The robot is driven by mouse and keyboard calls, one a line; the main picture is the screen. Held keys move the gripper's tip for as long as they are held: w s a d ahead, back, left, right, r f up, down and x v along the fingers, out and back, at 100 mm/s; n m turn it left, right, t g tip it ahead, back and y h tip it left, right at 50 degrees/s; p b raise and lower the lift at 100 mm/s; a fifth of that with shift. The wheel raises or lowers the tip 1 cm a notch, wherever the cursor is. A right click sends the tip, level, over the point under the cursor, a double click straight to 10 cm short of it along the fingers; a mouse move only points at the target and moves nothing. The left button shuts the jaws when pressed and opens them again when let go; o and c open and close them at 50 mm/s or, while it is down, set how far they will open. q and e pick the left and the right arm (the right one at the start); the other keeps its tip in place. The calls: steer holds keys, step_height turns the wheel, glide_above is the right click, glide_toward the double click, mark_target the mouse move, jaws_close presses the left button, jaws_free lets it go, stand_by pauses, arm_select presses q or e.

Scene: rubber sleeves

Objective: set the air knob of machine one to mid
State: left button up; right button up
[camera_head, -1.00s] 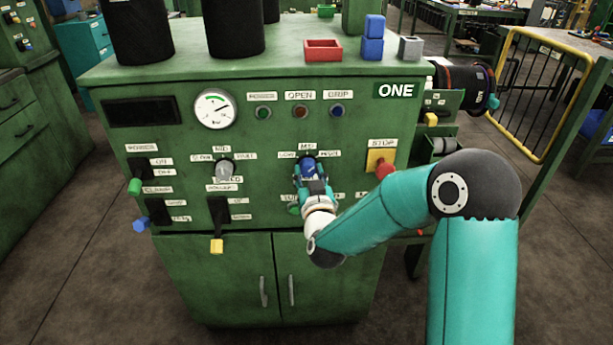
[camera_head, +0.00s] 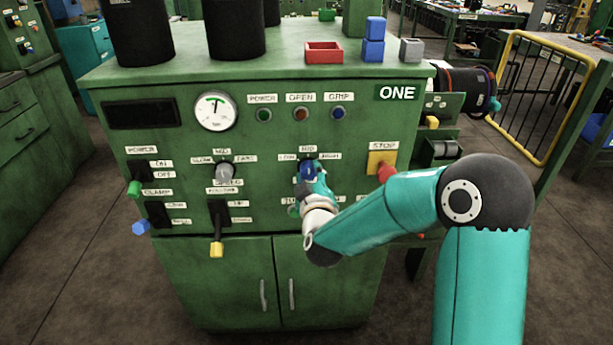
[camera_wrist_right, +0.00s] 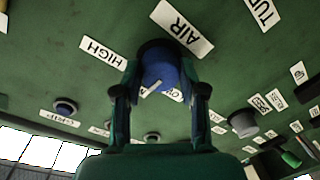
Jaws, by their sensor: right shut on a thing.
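Machine one (camera_head: 330,225) is the green cabinet marked ONE. Its blue air knob (camera_head: 306,168) is on the front panel, under a row of small labels including MID. My right gripper (camera_head: 314,184) is at this knob, its fingers shut on it. In the right wrist view, the fingers (camera_wrist_right: 160,92) stand on both sides of the blue knob (camera_wrist_right: 158,70). The AIR label (camera_wrist_right: 182,27) and HIGH label (camera_wrist_right: 103,52) show beside it. A pale mark shows at the knob, but its exact setting is hard to read. My left gripper is not in view.
A red stop button (camera_head: 386,173) on a yellow plate is right of the knob, close to my right arm. A grey knob (camera_head: 224,173) and yellow-tipped lever (camera_head: 217,248) are to the left. A round gauge (camera_head: 214,110) is above them.

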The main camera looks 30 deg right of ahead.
steer(key=shift+w+r+n, duration=0.1)
steer(key=shift+r+n, duration=0.1)
steer(key=shift+n, duration=0.2)
steer(key=o, duration=0.8)
steer(key=shift+c, duration=0.2)
steer(key=o, duration=0.4)
steer(key=shift+w+f, duration=0.1)
steer(key=shift+f, duration=0.05)
steer(key=shift+s+a, duration=0.15)
steer(key=shift+s, duration=0.05)
steer(key=v, duration=0.7)
